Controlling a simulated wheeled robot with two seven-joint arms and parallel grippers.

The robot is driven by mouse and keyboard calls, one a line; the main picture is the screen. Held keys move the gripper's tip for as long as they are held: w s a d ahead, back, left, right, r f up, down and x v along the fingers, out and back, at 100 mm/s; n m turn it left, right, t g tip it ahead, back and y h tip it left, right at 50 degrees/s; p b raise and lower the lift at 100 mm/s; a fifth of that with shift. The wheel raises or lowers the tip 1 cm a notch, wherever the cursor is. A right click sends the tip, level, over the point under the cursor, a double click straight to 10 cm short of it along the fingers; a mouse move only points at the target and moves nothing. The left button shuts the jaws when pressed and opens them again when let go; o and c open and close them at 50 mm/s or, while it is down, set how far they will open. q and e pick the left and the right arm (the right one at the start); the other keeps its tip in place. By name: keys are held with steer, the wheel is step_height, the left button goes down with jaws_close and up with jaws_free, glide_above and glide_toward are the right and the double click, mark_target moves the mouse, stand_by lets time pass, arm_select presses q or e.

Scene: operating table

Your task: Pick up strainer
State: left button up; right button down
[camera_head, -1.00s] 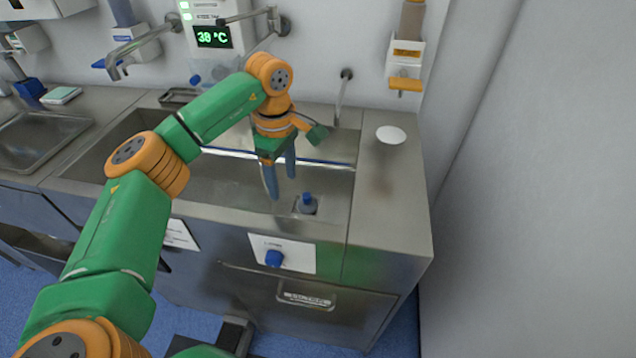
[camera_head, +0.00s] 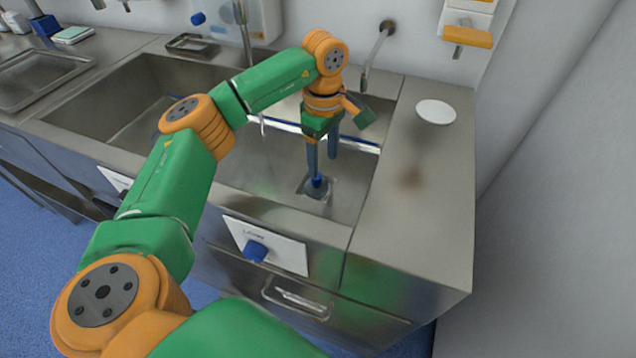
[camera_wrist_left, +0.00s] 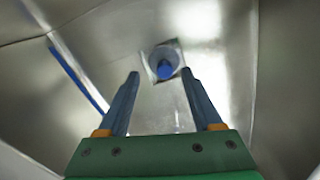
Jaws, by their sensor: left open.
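The strainer (camera_head: 317,187) has a blue knob and sits in the drain at the bottom of the steel sink, toward its front right. In the left wrist view the strainer (camera_wrist_left: 165,69) shows as a blue knob in a square drain recess, ahead of the fingertips. My left gripper (camera_head: 323,166) points down into the sink with its fingers apart and nothing between them. One finger partly overlaps the strainer in the head view; I cannot tell whether they touch. The left wrist view shows the open fingers (camera_wrist_left: 160,75) on either side of the strainer's direction. My right gripper is out of view.
The sink's front wall and rim (camera_head: 270,208) lie close to the gripper. A blue-edged divider (camera_head: 285,128) crosses the sink behind it. A tap (camera_head: 375,52) stands at the back. The right counter (camera_head: 420,215) holds only a white disc (camera_head: 436,112).

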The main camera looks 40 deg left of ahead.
mark_target(316, 183)
arm_select(q)
steer(key=f, duration=0.4)
steer(key=a+f, duration=0.1)
steer(key=f, duration=0.1)
steer(key=shift+s+a+p, duration=0.1)
steer(key=shift+s+p, duration=0.2)
steer(key=shift+p, duration=0.05)
steer(key=shift+r, duration=0.1)
jaws_close()
